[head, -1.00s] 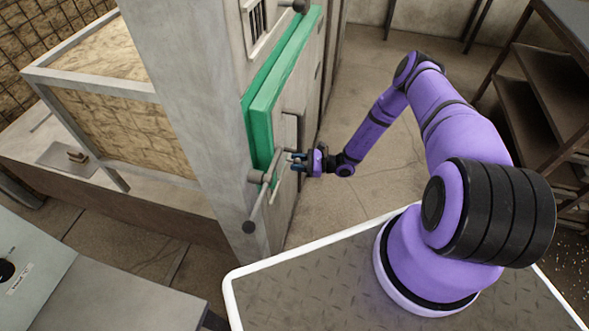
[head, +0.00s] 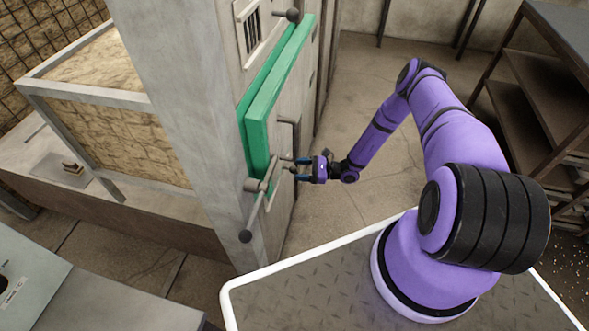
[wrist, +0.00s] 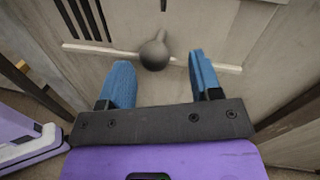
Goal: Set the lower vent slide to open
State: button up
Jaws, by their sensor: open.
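The lower vent slide is on the pale panel in front of my gripper. In the wrist view its dark round knob (wrist: 154,54) stands out from the panel, with dark vent slots (wrist: 88,18) to the upper left and a pale rail (wrist: 95,50) behind it. My gripper (wrist: 160,64) is open, with its two blue fingers pointing at the panel. The knob lies between and just beyond the fingertips; I see no contact. In the head view my gripper (head: 299,167) is beside the panel, right of the green door frame; the lower slide is mostly hidden there.
An upper vent (head: 250,29) with its own ball knob (head: 293,15) is above the green slab (head: 275,88). A lever bar with a dark ball end (head: 246,236) sticks out left of my gripper. Shelves (head: 545,85) stand on the right. Floor behind my arm is clear.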

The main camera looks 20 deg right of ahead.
jog(key=v, duration=0.7)
jog(key=shift+d, duration=0.35)
jog(key=shift+s, duration=0.15)
